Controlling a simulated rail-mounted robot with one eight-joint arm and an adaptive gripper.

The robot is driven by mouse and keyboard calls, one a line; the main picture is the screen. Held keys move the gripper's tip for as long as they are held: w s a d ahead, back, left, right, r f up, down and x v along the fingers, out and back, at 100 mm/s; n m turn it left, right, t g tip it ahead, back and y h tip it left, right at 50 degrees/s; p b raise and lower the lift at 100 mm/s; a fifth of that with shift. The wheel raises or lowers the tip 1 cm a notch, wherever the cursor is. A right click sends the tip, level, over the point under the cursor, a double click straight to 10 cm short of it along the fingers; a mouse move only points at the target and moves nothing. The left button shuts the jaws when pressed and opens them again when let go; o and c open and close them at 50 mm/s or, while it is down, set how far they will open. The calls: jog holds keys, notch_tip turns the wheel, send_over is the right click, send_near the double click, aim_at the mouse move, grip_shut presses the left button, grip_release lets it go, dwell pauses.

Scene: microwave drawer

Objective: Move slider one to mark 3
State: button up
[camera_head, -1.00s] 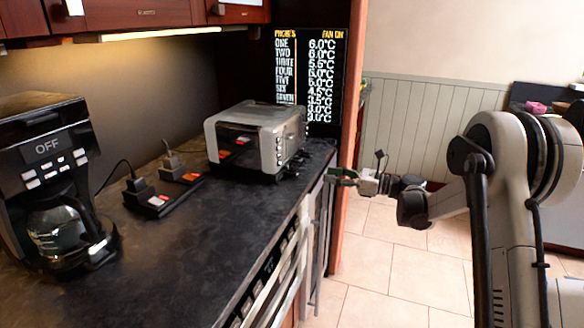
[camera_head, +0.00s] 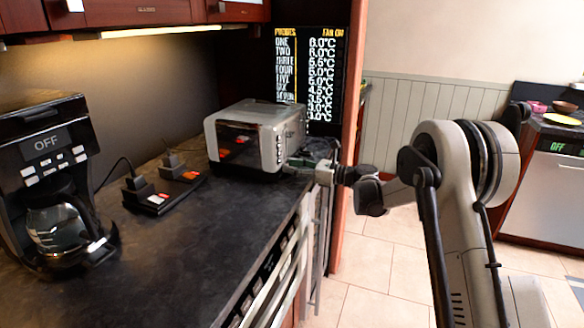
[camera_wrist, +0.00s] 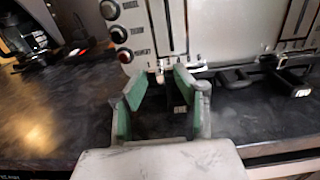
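The silver toaster (camera_head: 265,140) stands on the dark counter, and its front fills the top of the wrist view (camera_wrist: 230,30). Its front has vertical slider slots. A black lever (camera_wrist: 180,108) with a small white label, apparently "ONE", sits low on the toaster, partly hidden behind my right finger. My gripper (camera_wrist: 160,82) is open, its green-padded fingers on either side of a gap just in front of this lever, with nothing visibly held. Contact cannot be told. In the head view my gripper (camera_head: 297,165) is at the toaster's right front corner. No mark numbers are readable.
Several knobs (camera_wrist: 119,34) line the toaster front left of the slot. A second labelled black lever (camera_wrist: 290,82) sticks out on the right. Plugs on a power strip (camera_head: 165,190) and a coffee maker (camera_head: 50,190) stand left on the counter. A probe display (camera_head: 310,80) is behind.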

jog(key=shift+a, duration=0.1)
grip_shut()
dwell(0.3)
jog(key=shift+w+d+b, duration=0.25)
jog(key=shift+w+b, duration=0.1)
jog(key=shift+w, duration=0.35)
grip_release()
jog(key=shift+d, duration=0.1)
jog(key=v, duration=1.2)
